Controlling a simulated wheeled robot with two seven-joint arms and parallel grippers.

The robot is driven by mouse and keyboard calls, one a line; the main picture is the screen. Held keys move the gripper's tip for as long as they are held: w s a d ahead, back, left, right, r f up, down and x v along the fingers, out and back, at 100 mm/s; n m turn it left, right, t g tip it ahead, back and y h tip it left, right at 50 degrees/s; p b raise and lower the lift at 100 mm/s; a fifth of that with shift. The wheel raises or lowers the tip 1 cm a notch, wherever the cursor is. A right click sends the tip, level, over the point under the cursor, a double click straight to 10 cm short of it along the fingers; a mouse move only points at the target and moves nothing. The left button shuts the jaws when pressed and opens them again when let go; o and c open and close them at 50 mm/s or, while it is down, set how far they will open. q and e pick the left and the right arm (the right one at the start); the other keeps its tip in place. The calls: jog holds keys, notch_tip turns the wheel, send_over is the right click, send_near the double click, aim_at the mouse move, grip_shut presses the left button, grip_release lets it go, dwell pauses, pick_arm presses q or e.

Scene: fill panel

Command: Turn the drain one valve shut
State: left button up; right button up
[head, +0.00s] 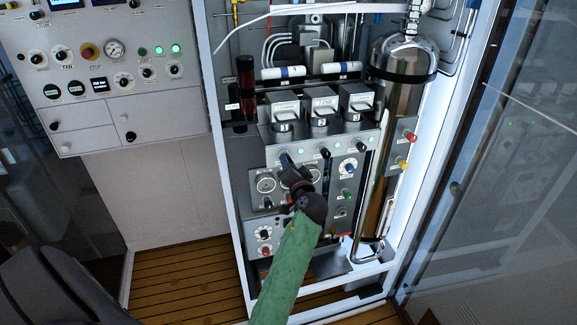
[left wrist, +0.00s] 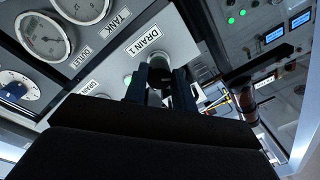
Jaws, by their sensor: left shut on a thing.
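The drain one valve (left wrist: 158,62) is a small round knob beside the "DRAIN 1" label (left wrist: 146,42) in the left wrist view. My left gripper (head: 287,164) reaches into the open cabinet in the head view, its dark fingers at the lower panel. In the left wrist view the two fingers of my left gripper (left wrist: 160,84) stand on either side of the knob and are shut on it. In the head view the gripper hides most of the valve. How far the valve is turned I cannot tell. My right gripper is not in view.
A shiny steel cylinder (head: 405,62) stands at the right of the cabinet. A control panel (head: 105,75) is on the left wall. The wooden floor (head: 185,285) at lower left is clear.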

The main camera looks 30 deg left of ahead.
pick_arm(q)
jog(key=shift+f+m+p, duration=0.1)
jog(key=shift+m+p, duration=1.85)
jog(key=shift+m, duration=3.85)
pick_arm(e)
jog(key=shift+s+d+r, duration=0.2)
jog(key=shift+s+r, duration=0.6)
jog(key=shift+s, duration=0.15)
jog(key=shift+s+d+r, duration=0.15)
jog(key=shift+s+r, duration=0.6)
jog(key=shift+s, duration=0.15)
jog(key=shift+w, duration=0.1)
pick_arm(q)
jog(key=o, duration=1)
jog(key=shift+d, duration=0.1)
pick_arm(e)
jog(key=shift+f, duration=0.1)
